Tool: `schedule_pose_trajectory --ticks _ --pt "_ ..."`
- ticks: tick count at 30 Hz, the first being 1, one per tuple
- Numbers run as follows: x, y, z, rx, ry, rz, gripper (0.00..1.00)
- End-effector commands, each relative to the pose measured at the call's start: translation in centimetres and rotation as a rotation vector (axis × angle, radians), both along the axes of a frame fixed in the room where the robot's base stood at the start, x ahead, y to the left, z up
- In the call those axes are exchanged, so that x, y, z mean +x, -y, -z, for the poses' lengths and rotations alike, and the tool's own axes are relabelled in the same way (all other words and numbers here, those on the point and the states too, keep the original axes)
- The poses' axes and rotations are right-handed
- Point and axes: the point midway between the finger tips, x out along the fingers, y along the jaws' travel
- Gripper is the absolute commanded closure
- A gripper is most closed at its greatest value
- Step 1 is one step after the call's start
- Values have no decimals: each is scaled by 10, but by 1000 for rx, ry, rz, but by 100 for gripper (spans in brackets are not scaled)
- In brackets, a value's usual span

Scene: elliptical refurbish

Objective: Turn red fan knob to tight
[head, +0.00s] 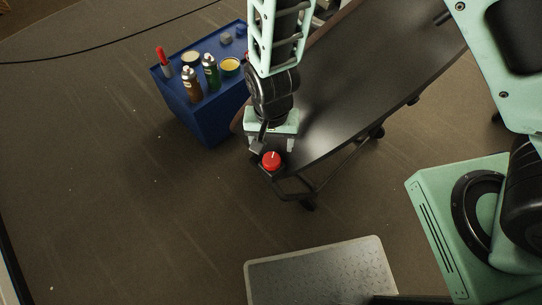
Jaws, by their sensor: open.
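The red knob (271,160) sits at the near left end of a dark elliptical machine part (345,95), with a small light mark on its top. One finger shows on each side, just beyond the knob. I cannot tell whether the fingers touch the knob. My arm comes down from the top of the view and hides part of the dark surface.
A blue cabinet (196,122) with spray cans (211,72), an open tin (230,66) and a red-capped marker (164,61) stands left of my arm. A grey textured plate (320,272) lies on the floor in front. The floor at left is clear apart from a black cable.

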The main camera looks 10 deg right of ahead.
Motion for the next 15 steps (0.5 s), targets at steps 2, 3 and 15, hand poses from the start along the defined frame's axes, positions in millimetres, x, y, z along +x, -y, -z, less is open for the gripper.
schedule_pose_trajectory --ticks 2,3,15 --pt "-1 1 20 -2 -4 1 32" --pt "-1 1 27 -1 -3 1 32" --pt "0 0 72 0 -1 -1 32"
